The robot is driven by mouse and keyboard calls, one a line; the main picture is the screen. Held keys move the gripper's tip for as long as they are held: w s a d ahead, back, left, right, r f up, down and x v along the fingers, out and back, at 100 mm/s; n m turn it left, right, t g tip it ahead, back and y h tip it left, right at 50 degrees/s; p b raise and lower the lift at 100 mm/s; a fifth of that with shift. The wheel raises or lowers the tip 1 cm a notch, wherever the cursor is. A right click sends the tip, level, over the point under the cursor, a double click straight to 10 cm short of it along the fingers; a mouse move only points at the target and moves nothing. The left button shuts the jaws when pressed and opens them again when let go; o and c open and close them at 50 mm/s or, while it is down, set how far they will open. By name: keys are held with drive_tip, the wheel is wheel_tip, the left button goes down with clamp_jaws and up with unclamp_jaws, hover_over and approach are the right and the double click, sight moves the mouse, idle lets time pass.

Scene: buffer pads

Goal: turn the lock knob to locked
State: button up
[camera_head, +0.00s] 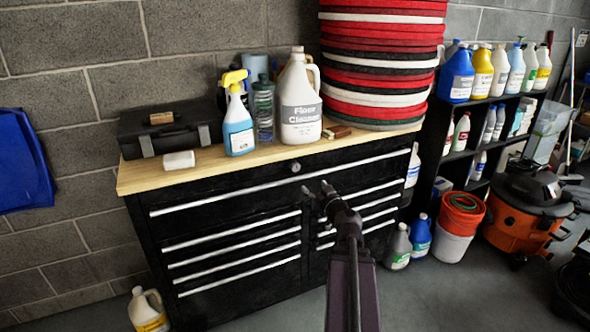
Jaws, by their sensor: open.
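The lock knob (296,167) is a small round silver knob near the middle of the top front edge of a black drawer cabinet (220,193). Its turned position is too small to tell. My gripper (318,194) is dark and open, in front of the cabinet's upper drawers. In the picture it is below and right of the knob, apart from it. Nothing shows between its fingers. My arm hides part of the right-hand drawers.
The wooden top (220,160) holds a black toolbox (168,128), a spray bottle (238,125), a floor cleaner jug (299,108) and stacked red and black pads (378,75). Long silver handles cross the drawers. An orange vacuum (522,210) stands at right. Floor in front is clear.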

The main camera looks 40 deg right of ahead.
sight(297, 168)
drive_tip(key=shift+w, duration=0.15)
drive_tip(key=shift+x, duration=6.8)
